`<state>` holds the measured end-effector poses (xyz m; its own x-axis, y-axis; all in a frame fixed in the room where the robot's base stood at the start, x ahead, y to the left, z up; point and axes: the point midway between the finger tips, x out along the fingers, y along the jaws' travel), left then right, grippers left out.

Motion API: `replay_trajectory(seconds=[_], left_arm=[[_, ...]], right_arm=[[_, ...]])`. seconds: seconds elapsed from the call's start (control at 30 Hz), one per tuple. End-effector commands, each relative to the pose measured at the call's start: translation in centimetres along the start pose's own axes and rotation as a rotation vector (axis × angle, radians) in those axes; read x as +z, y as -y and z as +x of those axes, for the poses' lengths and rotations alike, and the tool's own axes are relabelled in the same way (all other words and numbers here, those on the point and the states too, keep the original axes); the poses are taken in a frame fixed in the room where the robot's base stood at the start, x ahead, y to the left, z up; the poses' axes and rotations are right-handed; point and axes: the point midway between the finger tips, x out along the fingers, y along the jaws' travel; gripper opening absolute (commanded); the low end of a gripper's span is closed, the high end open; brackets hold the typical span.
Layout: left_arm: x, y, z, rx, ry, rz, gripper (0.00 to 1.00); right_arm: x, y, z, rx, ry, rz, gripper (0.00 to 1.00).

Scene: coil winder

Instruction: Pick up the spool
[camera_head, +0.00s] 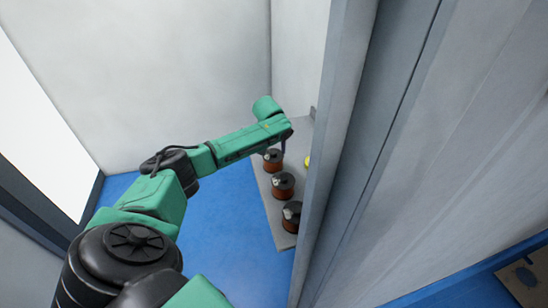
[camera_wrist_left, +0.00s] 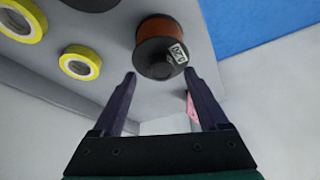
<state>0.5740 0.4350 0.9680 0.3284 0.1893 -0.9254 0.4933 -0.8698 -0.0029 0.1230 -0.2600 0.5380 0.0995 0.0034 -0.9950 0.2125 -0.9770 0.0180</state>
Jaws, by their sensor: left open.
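Several spools with black tops and copper-brown windings stand in a row on a grey shelf (camera_head: 284,236). The middle spool (camera_head: 283,184) and the nearest spool (camera_head: 292,214) show clear of my arm in the head view. The far spool (camera_head: 272,160) is beside the end of my left arm. In the left wrist view one spool (camera_wrist_left: 157,47) with a white label lies just beyond and between the fingertips of my left gripper (camera_wrist_left: 160,82). The fingers are apart and empty. In the head view the fingers are mostly hidden. My right gripper is not in view.
Yellow rings with pale centres (camera_wrist_left: 80,63) lie on the shelf beside the spool. A tall grey panel (camera_head: 350,130) stands close on the right and hides part of the shelf. Blue floor (camera_head: 225,220) is clear left of the shelf.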

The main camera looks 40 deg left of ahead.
Motion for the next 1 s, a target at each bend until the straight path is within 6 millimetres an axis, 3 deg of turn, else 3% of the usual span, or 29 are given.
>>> replay_trajectory(seconds=[0.1, 0.3, 0.37, 0.5, 0.53, 1.0], left_arm=[[0.0, 0.0, 1.4, 0.0, 0.0, 0.0, 0.77], [0.0, 0.0, 1.7, 0.0, -0.001, 0.001, 0.77], [0.0, 0.0, 1.7, 0.0, -0.001, 0.001, 0.57], [0.0, 0.0, 1.7, 0.0, -0.001, 0.001, 0.04], [0.0, 0.0, 1.7, 0.0, -0.001, 0.001, 0.0], [0.0, 0.0, 1.7, 0.0, 0.0, 0.0, 0.0]], right_arm=[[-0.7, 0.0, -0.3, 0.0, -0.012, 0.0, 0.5], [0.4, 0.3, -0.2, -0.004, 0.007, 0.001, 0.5], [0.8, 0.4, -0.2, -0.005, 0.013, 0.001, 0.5], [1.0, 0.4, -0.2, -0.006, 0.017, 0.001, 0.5], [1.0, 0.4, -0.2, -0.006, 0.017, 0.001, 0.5], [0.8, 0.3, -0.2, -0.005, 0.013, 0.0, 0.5]])
